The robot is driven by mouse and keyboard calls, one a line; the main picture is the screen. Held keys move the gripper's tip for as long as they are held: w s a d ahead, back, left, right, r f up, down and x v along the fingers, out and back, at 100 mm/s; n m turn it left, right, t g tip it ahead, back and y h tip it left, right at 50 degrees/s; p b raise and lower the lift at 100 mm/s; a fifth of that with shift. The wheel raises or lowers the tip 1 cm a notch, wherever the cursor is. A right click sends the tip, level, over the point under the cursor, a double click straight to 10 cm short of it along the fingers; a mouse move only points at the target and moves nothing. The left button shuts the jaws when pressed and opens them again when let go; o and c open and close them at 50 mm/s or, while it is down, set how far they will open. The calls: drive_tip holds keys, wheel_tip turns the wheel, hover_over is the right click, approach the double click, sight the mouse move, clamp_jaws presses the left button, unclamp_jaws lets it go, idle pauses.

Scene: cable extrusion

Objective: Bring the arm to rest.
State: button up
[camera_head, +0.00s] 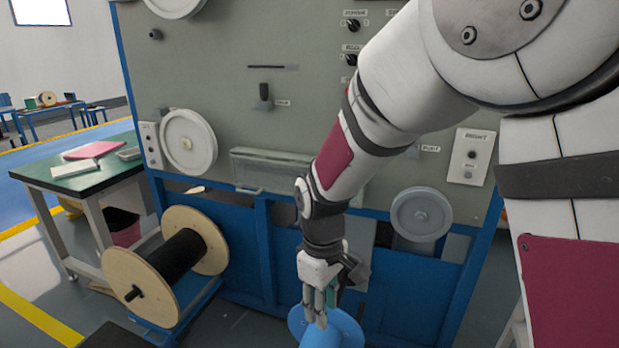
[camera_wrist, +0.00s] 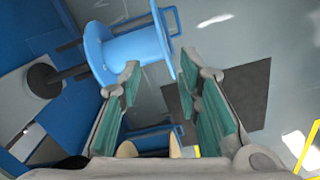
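My arm reaches down in front of the grey-and-blue machine (camera_head: 225,85). My gripper (camera_head: 318,318) points downward at the bottom middle of the head view, over or beside a blue spool (camera_head: 345,332). In the wrist view my gripper (camera_wrist: 162,85) shows two teal-padded fingers standing apart with nothing between the pads. The blue spool (camera_wrist: 138,48) lies beyond the fingertips there, at the upper left. Whether any finger touches it I cannot tell.
A wooden spool with black cable (camera_head: 178,258) stands at the machine's lower left. A green-topped table (camera_head: 105,165) with papers is further left. White wheels (camera_head: 188,142) and a grey wheel (camera_head: 421,214) stick out from the machine's front. Open floor lies at far left.

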drive_tip(key=s+d+r+m, duration=0.5)
drive_tip(key=s+d+r, duration=0.6)
drive_tip(key=s+r, duration=0.15)
drive_tip(key=s+d+r+m+t, duration=0.1)
drive_tip(key=s+d+m, duration=0.2)
drive_tip(key=s, duration=0.4)
drive_tip(key=s+d+r+m+t, duration=0.1)
drive_tip(key=s+d+r+m, duration=0.15)
drive_tip(key=s, duration=0.45)
wheel_tip(320, 180, up, 15)
drive_tip(key=t+p, duration=0.2)
drive_tip(key=p, duration=1.2)
drive_tip(key=shift+s+r+p, duration=0.15)
drive_tip(key=shift+r+p, duration=0.05)
drive_tip(key=shift+p, duration=0.15)
drive_tip(key=shift+d, duration=0.1)
